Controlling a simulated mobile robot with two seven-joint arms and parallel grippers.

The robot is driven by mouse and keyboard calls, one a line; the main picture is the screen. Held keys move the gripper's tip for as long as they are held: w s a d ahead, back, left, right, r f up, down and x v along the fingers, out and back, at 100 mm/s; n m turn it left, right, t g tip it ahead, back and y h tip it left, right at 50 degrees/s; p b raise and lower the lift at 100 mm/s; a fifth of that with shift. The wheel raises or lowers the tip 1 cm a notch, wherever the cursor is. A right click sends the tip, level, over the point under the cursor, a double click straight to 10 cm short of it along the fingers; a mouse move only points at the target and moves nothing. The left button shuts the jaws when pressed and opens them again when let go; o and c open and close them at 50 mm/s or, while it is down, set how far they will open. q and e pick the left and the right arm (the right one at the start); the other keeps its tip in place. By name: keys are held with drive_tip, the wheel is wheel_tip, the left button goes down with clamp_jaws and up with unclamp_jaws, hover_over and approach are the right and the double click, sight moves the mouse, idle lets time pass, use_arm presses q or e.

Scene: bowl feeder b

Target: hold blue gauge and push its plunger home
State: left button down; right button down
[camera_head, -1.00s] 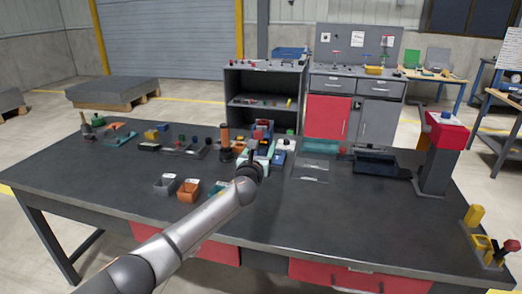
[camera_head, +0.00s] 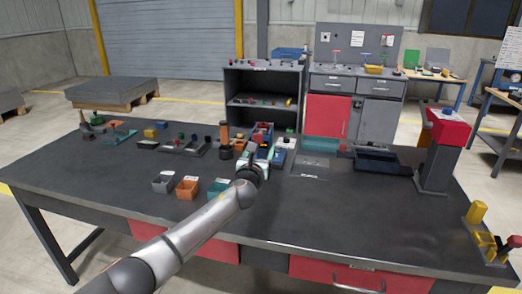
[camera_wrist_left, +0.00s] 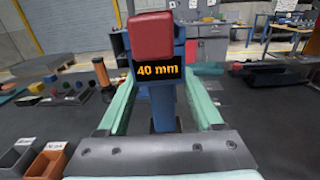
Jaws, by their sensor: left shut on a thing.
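The blue gauge (camera_wrist_left: 164,103) stands large in the left wrist view, with a black display reading "40 mm" and a red block (camera_wrist_left: 152,33) on top. My left gripper (camera_wrist_left: 164,108) has teal fingers on both sides of the gauge body and is shut on it. In the head view, my left gripper (camera_head: 258,163) is over the middle of the table, and its wrist partly hides the gauge. Whether the gauge touches the table cannot be told. My right gripper is in neither view.
Small grey (camera_head: 163,182) and orange (camera_head: 187,187) bins stand left of my left wrist. An orange-brown cylinder (camera_head: 225,136) and small parts stand behind. A red-topped grey press (camera_head: 440,150) stands at the right.

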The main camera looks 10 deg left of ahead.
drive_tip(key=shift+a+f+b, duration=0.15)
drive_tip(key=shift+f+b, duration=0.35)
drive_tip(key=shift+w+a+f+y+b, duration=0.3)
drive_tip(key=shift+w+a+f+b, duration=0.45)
drive_tip(key=shift+b, duration=0.8)
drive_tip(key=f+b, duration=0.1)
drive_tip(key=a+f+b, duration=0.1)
drive_tip(key=b, duration=0.2)
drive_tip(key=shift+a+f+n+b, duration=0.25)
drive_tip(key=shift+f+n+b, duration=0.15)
idle(0.8)
idle(0.4)
